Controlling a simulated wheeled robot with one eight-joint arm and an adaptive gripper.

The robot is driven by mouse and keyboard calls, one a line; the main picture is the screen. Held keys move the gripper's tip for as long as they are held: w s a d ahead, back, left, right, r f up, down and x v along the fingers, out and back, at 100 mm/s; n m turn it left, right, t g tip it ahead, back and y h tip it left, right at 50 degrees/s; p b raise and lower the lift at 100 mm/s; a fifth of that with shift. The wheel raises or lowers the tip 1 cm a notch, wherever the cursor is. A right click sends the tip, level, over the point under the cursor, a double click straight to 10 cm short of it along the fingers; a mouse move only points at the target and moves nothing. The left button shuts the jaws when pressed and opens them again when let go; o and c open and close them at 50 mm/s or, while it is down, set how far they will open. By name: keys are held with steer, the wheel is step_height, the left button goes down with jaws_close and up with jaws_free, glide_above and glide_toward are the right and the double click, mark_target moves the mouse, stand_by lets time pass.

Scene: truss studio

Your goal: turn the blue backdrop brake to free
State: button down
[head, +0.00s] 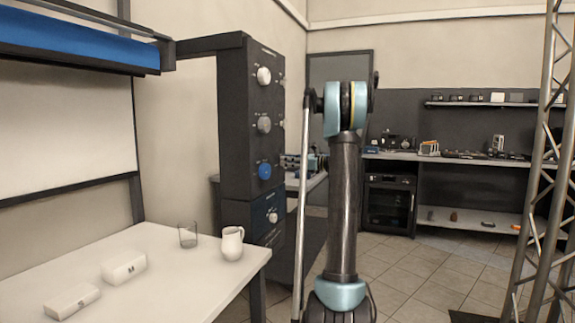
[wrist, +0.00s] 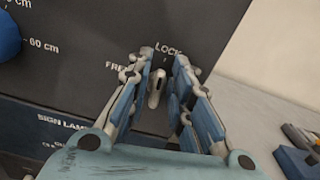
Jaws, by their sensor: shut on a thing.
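The brake lever (wrist: 156,88) is a small pale handle on the dark control panel (wrist: 80,40) in the wrist view. The word LOCK stands above it and FREE to its left; its long axis lies roughly in line with LOCK. My gripper (wrist: 163,72) has its two blue-and-grey fingers on either side of the lever and is shut on it. In the head view my gripper (head: 292,162) is small, beside the right edge of the dark control column (head: 236,130). The lever cannot be made out there. The blue backdrop roll (head: 75,42) hangs at upper left.
Several knobs line the column, including a blue knob (head: 265,171). A white table (head: 165,285) at front left holds a mug (head: 232,243), a glass (head: 188,235) and two white blocks. A truss (head: 545,160) stands at right. Tiled floor is open beyond my arm.

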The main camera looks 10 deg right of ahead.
steer(key=n, duration=0.4)
steer(key=s+f+n, duration=0.1)
steer(key=n, duration=0.8)
steer(key=shift+s+a+f, duration=0.15)
steer(key=shift+a+f, duration=0.05)
steer(key=shift+a, duration=0.15)
steer(key=shift+f+n, duration=0.25)
steer(key=shift+n, duration=1.45)
steer(key=shift+s+a+f, duration=0.1)
steer(key=c, duration=1.7)
jaws_free()
steer(key=v, duration=1.2)
